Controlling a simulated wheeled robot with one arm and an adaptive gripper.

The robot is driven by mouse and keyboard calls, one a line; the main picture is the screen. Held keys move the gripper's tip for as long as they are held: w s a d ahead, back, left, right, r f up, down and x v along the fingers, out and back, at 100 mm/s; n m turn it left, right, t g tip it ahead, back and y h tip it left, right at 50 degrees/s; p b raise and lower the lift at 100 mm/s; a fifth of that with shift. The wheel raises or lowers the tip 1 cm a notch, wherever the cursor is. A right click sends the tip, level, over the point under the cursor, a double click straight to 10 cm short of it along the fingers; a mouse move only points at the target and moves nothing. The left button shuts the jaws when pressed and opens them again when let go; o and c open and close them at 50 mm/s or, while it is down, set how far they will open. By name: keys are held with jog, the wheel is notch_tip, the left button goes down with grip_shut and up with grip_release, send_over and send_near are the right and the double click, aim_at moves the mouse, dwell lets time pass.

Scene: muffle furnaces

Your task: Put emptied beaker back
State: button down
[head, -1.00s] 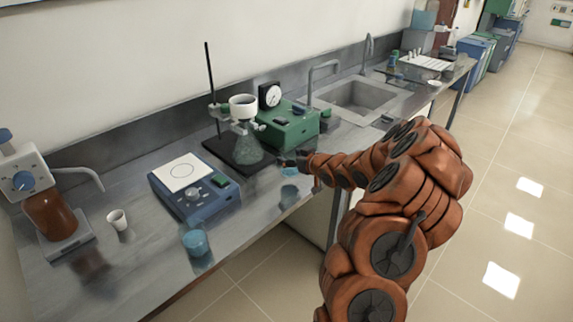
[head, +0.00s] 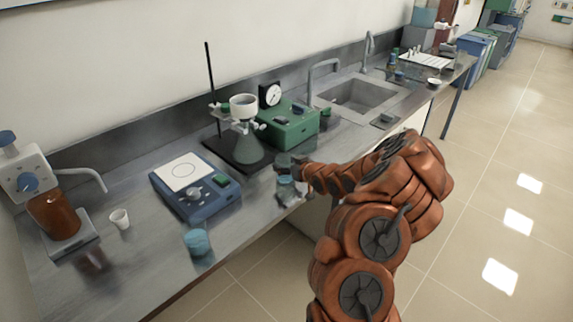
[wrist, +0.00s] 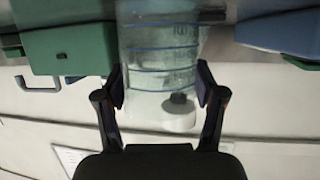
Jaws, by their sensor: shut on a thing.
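My gripper (head: 288,170) reaches over the bench near its front edge, right of the blue stirrer plate. In the wrist view my gripper (wrist: 160,85) is shut on a clear beaker (wrist: 160,50) with blue graduation lines, one finger on each side. No coloured liquid shows in it; a dark and white shape shows through or in front of its lower part. In the head view the held beaker (head: 287,186) is small and partly hidden by the gripper. I cannot tell whether it touches the bench.
A blue-tinted beaker (head: 197,243) stands near the front edge. The blue plate (head: 196,190), a flask with funnel (head: 246,140) on a stand and a green pump (head: 288,124) are close by. A sink (head: 360,95) lies further right. A white cup (head: 120,219) stands left.

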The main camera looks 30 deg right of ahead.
jog(key=shift+f, duration=0.2)
jog(key=shift+c, duration=0.6)
grip_release()
jog(key=shift+r, duration=0.1)
jog(key=shift+r, duration=0.15)
jog(key=shift+s, duration=0.2)
jog(key=b+v, duration=0.3)
jog(key=v, duration=0.8)
jog(key=shift+s+r, duration=0.2)
jog(key=shift+s, duration=0.1)
